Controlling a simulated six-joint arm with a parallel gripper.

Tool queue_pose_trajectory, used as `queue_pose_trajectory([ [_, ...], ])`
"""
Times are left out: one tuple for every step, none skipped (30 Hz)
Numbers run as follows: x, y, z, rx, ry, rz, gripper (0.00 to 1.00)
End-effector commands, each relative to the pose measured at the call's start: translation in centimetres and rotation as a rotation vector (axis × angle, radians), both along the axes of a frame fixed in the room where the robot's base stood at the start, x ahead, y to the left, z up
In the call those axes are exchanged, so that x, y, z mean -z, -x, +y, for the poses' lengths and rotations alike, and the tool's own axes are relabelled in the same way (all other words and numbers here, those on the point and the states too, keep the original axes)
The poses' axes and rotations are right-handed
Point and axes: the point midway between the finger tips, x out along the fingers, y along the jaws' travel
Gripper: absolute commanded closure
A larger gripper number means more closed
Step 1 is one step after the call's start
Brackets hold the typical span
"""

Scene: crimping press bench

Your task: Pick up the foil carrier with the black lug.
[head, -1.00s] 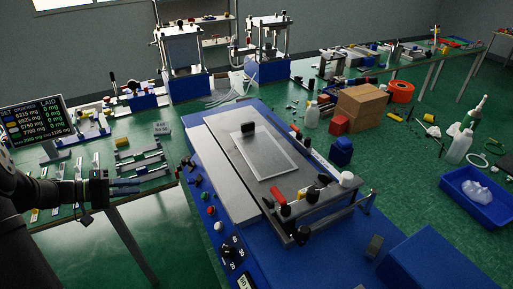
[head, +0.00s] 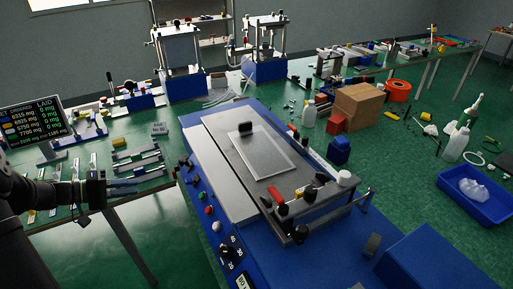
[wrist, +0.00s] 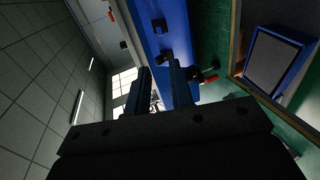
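The foil carrier (head: 264,158) is a pale, translucent flat plate with a light frame. It lies on the grey bed of the blue press (head: 330,240) in the middle of the head view. Its black lug (head: 246,127) stands up at the carrier's far left end. My gripper (head: 136,187) is at the left of the head view, well left of the carrier and apart from it. In the wrist view my gripper (wrist: 159,68) shows two dark fingers with a gap between them and nothing held. The carrier is not clearly identifiable in the wrist view.
A bar with black and red knobs (head: 302,200) crosses the press's near end. A screen (head: 35,120) stands at the far left. Small metal holders (head: 135,160) lie on the green bench near my gripper. A cardboard box (head: 358,106) and blue tray (head: 475,192) are right of the press.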

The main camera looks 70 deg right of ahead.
Motion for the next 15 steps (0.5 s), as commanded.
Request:
queue_pose_trajectory([
  [0.0,0.0,0.0,0.0,0.0,0.0,0.73],
  [0.0,0.0,0.0,0.0,0.0,0.0,0.67],
  [0.0,0.0,0.0,0.0,0.0,0.0,0.6],
  [0.0,0.0,0.0,0.0,0.0,0.0,0.6],
  [0.0,0.0,0.0,0.0,0.0,0.0,0.6],
  [0.0,0.0,0.0,0.0,0.0,0.0,0.6],
  [0.0,0.0,0.0,0.0,0.0,0.0,0.6],
  [0.0,0.0,0.0,0.0,0.0,0.0,0.6],
  [0.0,0.0,0.0,0.0,0.0,0.0,0.6],
  [0.0,0.0,0.0,0.0,0.0,0.0,0.6],
  [0.0,0.0,-0.1,0.003,0.001,-0.002,0.6],
  [-0.1,0.0,-0.3,0.01,0.002,-0.009,0.6],
  [-0.2,0.1,-0.5,0.021,0.005,-0.019,0.6],
  [-0.3,0.1,-0.9,0.037,0.008,-0.033,0.6],
  [-0.6,0.3,-1.7,0.069,0.015,-0.059,0.6],
])
